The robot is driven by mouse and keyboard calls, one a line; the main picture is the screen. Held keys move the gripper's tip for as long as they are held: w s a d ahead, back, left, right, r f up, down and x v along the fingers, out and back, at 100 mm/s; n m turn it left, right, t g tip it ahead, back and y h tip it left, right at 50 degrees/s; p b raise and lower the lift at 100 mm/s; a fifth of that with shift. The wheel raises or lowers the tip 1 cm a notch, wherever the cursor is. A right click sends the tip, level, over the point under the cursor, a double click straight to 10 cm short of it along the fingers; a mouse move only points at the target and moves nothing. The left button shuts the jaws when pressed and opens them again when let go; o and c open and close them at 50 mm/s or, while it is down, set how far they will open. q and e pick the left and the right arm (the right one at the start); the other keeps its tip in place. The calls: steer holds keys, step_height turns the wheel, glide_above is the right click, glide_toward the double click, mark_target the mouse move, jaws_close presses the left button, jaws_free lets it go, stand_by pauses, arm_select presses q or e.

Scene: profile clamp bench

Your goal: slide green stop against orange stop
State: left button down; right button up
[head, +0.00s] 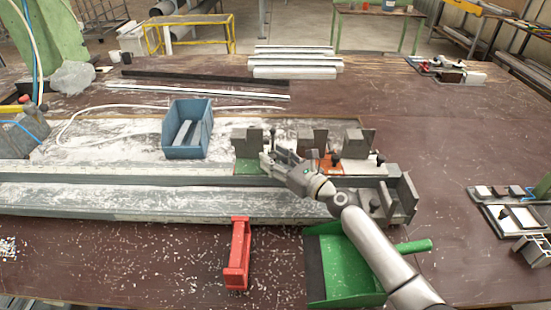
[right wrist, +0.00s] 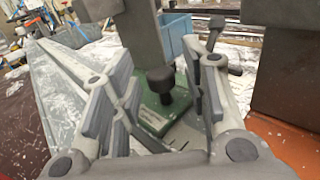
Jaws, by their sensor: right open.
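The green stop (head: 247,167) sits on the clamp bench's rail, with a dark grey upright block and a green base. In the right wrist view, its green base (right wrist: 152,119) and black knob show between my fingers. The orange stop (head: 329,166) stands to its right with a gap between them; its orange base (right wrist: 290,145) fills the lower right of the wrist view. My right gripper (head: 271,158) is open around the green stop's knob, which it does not visibly grip; contact is unclear. It also shows in the wrist view (right wrist: 165,88). My left gripper is not in view.
A blue bin (head: 187,130) with pieces inside stands left of the stops. A third grey block (head: 353,142) stands right of the orange stop. A red bracket-like object (head: 237,255) and a green dustpan (head: 350,270) lie in front. Metal profiles (head: 295,62) lie behind.

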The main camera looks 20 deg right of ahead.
jaws_close()
stand_by(0.3)
steer(key=shift+s+d+f, duration=0.1)
steer(key=shift+d, duration=0.3)
steer(key=d, duration=0.1)
steer(key=s+d+b, duration=0.1)
steer(key=d, duration=0.1)
steer(key=shift+s+d, duration=0.15)
steer(key=shift+d, duration=0.25)
jaws_free()
